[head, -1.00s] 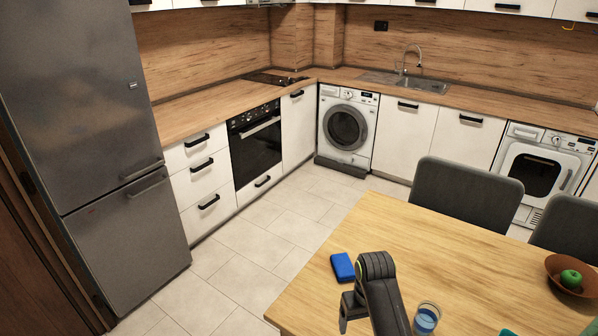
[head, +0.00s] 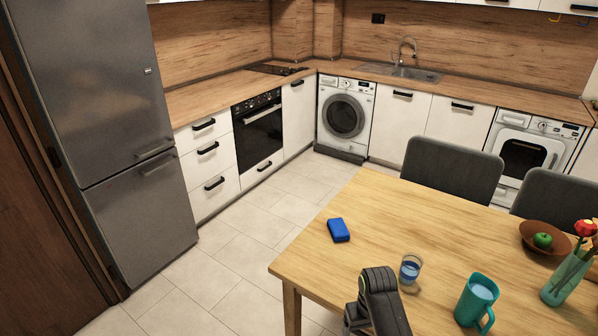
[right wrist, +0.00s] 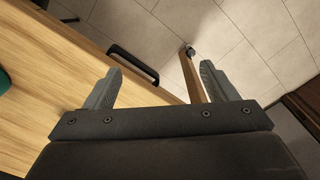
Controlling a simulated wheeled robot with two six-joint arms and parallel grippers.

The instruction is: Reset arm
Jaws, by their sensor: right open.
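My right arm reaches in from the bottom of the head view, with its dark gripper (head: 352,318) low near the front left edge of the wooden table (head: 340,268). In the right wrist view the two grey fingers of this gripper (right wrist: 162,80) stand wide apart with nothing held between them. The table's edge, a dark bar-shaped handle (right wrist: 132,64) and a wooden table leg (right wrist: 191,75) show beyond them. My left gripper is not in view.
On the table are a blue block (head: 338,230), a glass of blue liquid (head: 410,268), a teal mug (head: 477,299), a vase with red flowers (head: 566,275) and a brown bowl (head: 532,238) with a green apple (head: 543,240). Grey chairs (head: 452,168) stand behind. The tiled floor (head: 235,245) at left is clear.

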